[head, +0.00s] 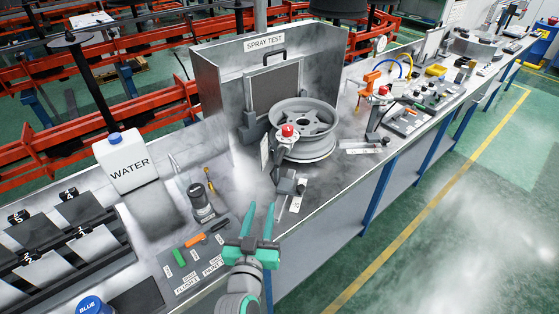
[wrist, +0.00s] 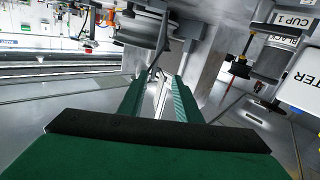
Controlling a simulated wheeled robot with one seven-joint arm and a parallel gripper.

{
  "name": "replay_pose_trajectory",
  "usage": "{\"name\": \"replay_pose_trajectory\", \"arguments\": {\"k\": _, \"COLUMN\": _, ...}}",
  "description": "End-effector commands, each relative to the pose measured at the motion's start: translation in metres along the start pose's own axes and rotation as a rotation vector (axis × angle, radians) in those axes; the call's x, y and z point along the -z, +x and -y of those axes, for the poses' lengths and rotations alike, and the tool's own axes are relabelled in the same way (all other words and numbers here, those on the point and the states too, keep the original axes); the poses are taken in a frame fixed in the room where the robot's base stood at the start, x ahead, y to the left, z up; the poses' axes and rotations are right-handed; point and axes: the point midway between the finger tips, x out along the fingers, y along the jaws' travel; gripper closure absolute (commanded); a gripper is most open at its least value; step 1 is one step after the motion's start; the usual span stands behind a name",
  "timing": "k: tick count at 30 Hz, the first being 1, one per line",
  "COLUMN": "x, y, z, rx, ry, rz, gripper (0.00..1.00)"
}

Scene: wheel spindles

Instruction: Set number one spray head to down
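My gripper (head: 259,215) is open and empty above the front of the bench, its two teal fingers apart and pointing at the spray test booth. The fingers also show in the wrist view (wrist: 157,92). Just beyond them stands a small grey lever fixture (head: 286,184) with a white label plate (head: 297,196) beside it; I see a gap between it and the fingers. The spray test booth (head: 213,85) holds a grey wheel (head: 305,120) lying tilted, with a red knob (head: 288,130) at its near left. I cannot make out which part is spray head number one, or its setting.
A white water jug (head: 126,163) and a dark cup (head: 203,203) stand left of my gripper. A tool mat (head: 190,279) with green, orange and black handles lies near. A numbered rack (head: 110,226) fills the far left.

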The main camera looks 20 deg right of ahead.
Motion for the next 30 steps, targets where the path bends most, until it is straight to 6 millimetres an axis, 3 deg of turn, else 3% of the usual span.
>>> {"name": "replay_pose_trajectory", "arguments": {"k": 1, "x": 0.017, "y": 0.009, "z": -0.002, "rx": -0.030, "ry": 0.022, "rz": -0.014, "gripper": 0.69}}
{"name": "replay_pose_trajectory", "arguments": {"k": 3, "x": 0.033, "y": 0.018, "z": -0.007, "rx": -0.070, "ry": 0.050, "rz": -0.022, "gripper": 0.69}}
{"name": "replay_pose_trajectory", "arguments": {"k": 9, "x": 0.059, "y": 0.031, "z": -0.017, "rx": -0.140, "ry": 0.101, "rz": -0.032, "gripper": 0.69}}
{"name": "replay_pose_trajectory", "arguments": {"k": 17, "x": 0.063, "y": 0.050, "z": -0.020, "rx": -0.152, "ry": 0.111, "rz": -0.033, "gripper": 0.69}}
{"name": "replay_pose_trajectory", "arguments": {"k": 30, "x": 0.065, "y": 0.122, "z": -0.035, "rx": -0.155, "ry": 0.110, "rz": -0.033, "gripper": 0.69}}
